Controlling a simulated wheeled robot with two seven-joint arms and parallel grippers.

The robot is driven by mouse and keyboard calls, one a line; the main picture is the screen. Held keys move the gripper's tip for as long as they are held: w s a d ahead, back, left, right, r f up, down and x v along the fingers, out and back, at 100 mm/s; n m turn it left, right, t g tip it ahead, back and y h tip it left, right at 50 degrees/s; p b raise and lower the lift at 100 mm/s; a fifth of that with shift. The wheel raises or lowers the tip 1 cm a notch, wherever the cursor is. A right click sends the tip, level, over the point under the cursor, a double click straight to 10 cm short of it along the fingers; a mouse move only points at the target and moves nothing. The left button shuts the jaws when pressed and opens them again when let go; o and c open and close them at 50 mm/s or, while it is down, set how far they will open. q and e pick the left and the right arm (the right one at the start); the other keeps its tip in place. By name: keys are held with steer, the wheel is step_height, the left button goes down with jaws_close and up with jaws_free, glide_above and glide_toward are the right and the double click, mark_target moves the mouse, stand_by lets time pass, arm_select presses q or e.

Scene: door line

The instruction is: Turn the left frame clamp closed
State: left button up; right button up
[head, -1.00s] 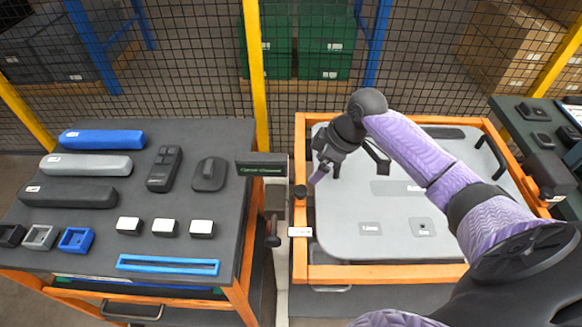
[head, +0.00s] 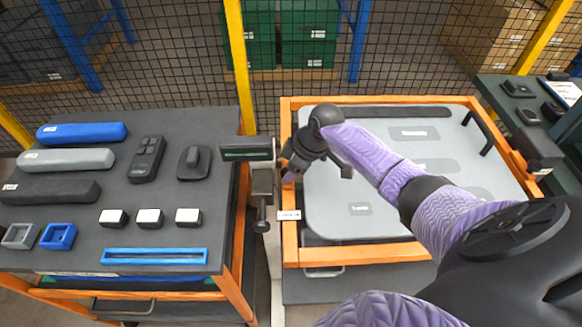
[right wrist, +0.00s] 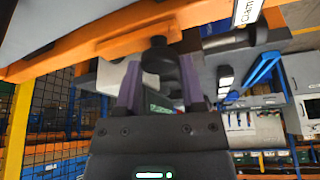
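The left frame clamp sits on the left bar of the orange frame (head: 291,240). In the head view my right gripper (head: 289,174) covers it. In the right wrist view the clamp shows as an orange arm (right wrist: 125,41) with a round black knob (right wrist: 160,56) beneath it. My right gripper's purple fingers (right wrist: 161,84) stand apart, one on each side of the knob's lower end. I cannot tell whether they touch it. A white label reading "Clam" (right wrist: 247,12) is at the top right. My left gripper is not in view.
A grey panel (head: 335,190) with black handles lies in the orange frame. The right clamp (head: 518,162) is at its right edge. A dark sign (head: 247,149) stands close left of my gripper. A table (head: 100,230) with several parts is further left.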

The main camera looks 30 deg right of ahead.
jaws_close()
